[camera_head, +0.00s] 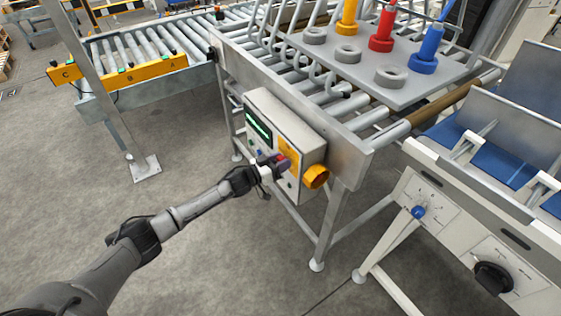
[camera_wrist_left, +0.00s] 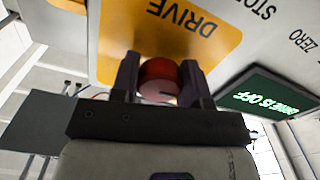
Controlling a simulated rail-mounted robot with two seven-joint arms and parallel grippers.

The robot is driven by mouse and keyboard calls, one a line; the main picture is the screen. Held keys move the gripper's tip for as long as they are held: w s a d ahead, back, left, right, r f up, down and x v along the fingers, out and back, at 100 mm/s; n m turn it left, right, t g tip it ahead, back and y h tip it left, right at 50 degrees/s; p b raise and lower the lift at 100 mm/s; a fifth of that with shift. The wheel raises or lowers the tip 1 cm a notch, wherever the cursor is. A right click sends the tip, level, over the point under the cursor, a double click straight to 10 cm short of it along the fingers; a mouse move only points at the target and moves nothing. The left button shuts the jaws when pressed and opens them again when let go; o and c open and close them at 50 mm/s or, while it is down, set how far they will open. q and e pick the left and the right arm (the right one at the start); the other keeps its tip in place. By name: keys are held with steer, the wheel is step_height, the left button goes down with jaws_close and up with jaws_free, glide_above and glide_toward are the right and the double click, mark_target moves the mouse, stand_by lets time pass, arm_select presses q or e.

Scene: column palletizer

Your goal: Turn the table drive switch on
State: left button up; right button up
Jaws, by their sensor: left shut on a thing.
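The table drive switch is a red round knob (camera_wrist_left: 158,80) on a yellow plate (camera_wrist_left: 205,40) marked DRIVE. In the head view the knob (camera_head: 284,162) sits low on the front of the grey control box (camera_head: 292,122). My left gripper (camera_wrist_left: 160,72) is shut on the knob, one dark finger on each side; it also shows at the box in the head view (camera_head: 270,172). A green-lit display (camera_wrist_left: 266,98) beside the plate, upside down in the wrist view, reads DRIVE IS OFF. The fingers partly hide the knob. My right gripper is not in view.
A yellow-orange part (camera_head: 316,177) sticks out at the box's lower right. The roller table (camera_head: 345,128) carries a grey plate (camera_head: 380,72) with rings and coloured pegs. A white machine (camera_head: 450,215) with a blue knob (camera_head: 418,212) stands right.

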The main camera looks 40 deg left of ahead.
arm_select(q)
steer(key=m+p, duration=0.1)
steer(key=m, duration=0.7)
steer(key=shift+m, duration=0.3)
steer(key=m, duration=0.4)
steer(key=shift+a+m, duration=0.1)
steer(key=shift+m, duration=0.2)
steer(key=shift+r+m+b, duration=0.1)
steer(key=shift+m+b, duration=0.3)
steer(key=shift+m, duration=2.1)
steer(key=o, duration=0.9)
